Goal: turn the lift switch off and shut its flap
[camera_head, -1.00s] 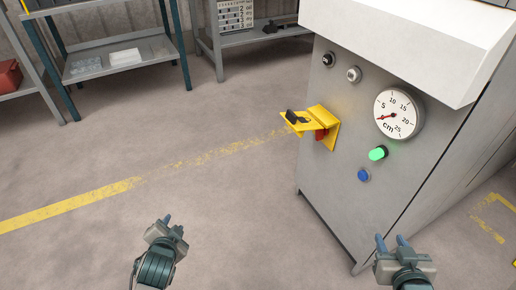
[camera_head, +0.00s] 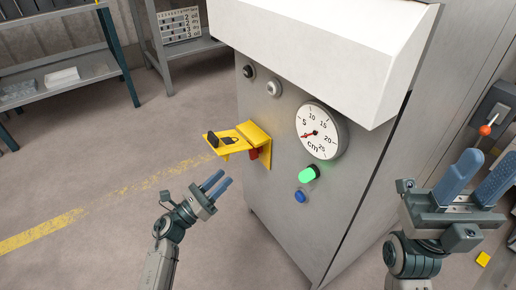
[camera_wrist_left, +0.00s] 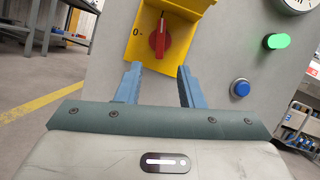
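The lift switch is a red knob (camera_head: 253,153) on a yellow plate on the grey machine front. In the left wrist view, the red knob (camera_wrist_left: 160,37) stands roughly upright, with a "0" mark to its left. Its yellow flap (camera_head: 229,141) is open, sticking out from the machine above the knob. My left gripper (camera_head: 218,185) is open and empty, below and left of the switch. In the left wrist view its blue fingers are apart, just below the knob, not visibly touching it. My right gripper (camera_head: 481,173) is open and empty at the right.
A round gauge (camera_head: 322,131), lit green button (camera_head: 309,174) and blue button (camera_head: 299,197) sit right of the switch. Two round controls (camera_head: 274,88) are above. The white hood (camera_head: 320,50) juts out over the panel. Floor left of the machine is clear; shelves (camera_head: 70,75) stand behind.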

